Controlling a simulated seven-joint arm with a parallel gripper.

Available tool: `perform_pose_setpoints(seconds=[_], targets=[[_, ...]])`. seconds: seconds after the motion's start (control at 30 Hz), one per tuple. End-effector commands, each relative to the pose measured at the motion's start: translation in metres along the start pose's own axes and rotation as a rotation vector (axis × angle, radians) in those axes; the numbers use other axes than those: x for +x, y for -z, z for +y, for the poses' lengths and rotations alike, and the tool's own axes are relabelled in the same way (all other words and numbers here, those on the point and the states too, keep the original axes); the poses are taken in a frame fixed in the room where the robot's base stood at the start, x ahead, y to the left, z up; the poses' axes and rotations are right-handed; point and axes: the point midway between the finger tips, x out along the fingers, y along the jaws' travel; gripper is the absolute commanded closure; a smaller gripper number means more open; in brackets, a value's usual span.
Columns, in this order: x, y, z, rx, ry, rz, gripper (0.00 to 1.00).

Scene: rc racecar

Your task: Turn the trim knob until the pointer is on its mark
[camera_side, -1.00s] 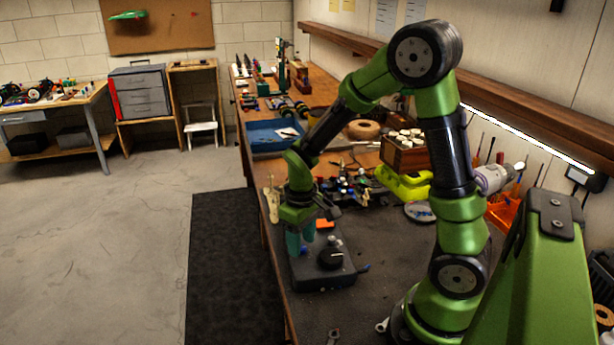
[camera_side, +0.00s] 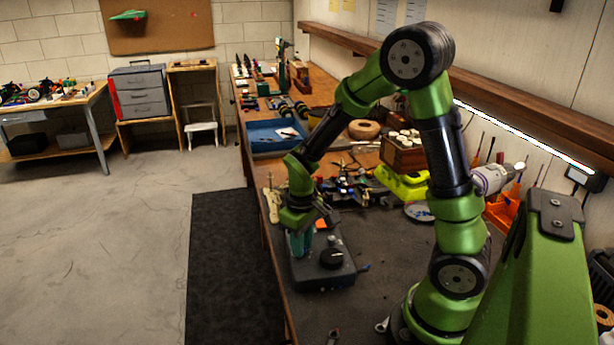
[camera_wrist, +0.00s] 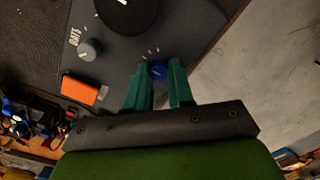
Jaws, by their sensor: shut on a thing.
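A dark control box (camera_side: 335,275) lies on the bench mat, and it also fills the top of the wrist view (camera_wrist: 125,55). A small blue knob (camera_wrist: 160,69) sits on the box, between the teal fingertips of my gripper (camera_wrist: 160,72). The fingers are closed on this knob. White tick marks (camera_wrist: 151,52) show beside it; its pointer is hidden or too small to read. In the side view my gripper (camera_side: 300,246) reaches down to the left part of the box.
The box also bears a large black knob (camera_side: 331,258), a grey knob (camera_wrist: 90,50) and an orange switch (camera_wrist: 84,91). Loose parts (camera_side: 350,188) and a yellow-green object (camera_side: 404,183) lie behind it. The bench edge is close on the left. The mat right of the box is clear.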

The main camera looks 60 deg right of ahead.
Motion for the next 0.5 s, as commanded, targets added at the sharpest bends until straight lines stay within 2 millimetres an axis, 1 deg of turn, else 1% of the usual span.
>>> perform_pose_setpoints(seconds=[0.17, 0.5], targets=[[-0.0005, 0.0003, -0.0002, 0.063, 0.000, 0.001, 1.00], [-0.0007, 0.0005, -0.0001, 0.297, 0.001, 0.001, 1.00]])
